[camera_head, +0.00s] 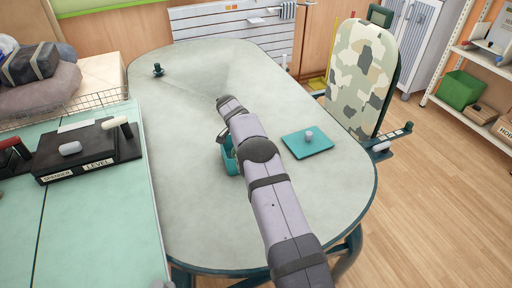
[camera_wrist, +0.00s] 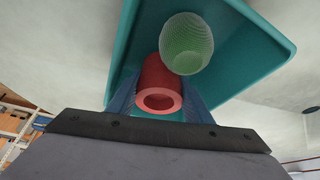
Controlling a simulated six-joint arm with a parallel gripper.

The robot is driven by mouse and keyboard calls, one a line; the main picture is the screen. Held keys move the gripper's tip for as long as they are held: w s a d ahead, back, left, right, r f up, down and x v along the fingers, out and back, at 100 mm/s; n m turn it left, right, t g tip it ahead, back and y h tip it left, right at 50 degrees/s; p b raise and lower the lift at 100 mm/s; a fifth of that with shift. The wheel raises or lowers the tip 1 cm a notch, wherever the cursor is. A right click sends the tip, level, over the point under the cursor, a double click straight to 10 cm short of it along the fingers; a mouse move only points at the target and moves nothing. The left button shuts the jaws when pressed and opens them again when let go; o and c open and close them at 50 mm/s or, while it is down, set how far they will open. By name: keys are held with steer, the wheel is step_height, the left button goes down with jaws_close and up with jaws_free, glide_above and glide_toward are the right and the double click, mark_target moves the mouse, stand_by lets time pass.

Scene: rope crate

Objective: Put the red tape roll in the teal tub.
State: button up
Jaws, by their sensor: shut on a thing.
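The red tape roll (camera_wrist: 153,78) is between the two blue fingers of my gripper (camera_wrist: 160,92) in the wrist view, its open end facing the camera. The teal tub (camera_wrist: 272,28) spreads behind it, and the roll overlaps the tub's interior. I cannot tell whether the roll touches the tub floor. A pale green ribbed rounded thing (camera_wrist: 187,43) is in the tub, close beside the roll. In the head view the tub (camera_head: 229,157) shows only partly, hidden by my arm. My gripper and the roll cannot be made out there.
A flat teal tray (camera_head: 302,150) with a small lavender object (camera_head: 309,135) lies right of my arm. A small dark object (camera_head: 158,70) stands at the table's far left. A camouflage-patterned chair (camera_head: 362,75) is by the right edge. Much of the grey tabletop (camera_head: 190,220) is clear.

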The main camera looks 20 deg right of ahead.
steer(key=shift+f+b, duration=0.4)
steer(key=shift+f, duration=0.1)
stand_by(0.5)
steer(key=o, duration=1.4)
steer(key=shift+r, duration=0.15)
steer(key=shift+b+v, duration=0.6)
steer(key=shift+v, duration=3)
steer(key=shift+a, duration=0.1)
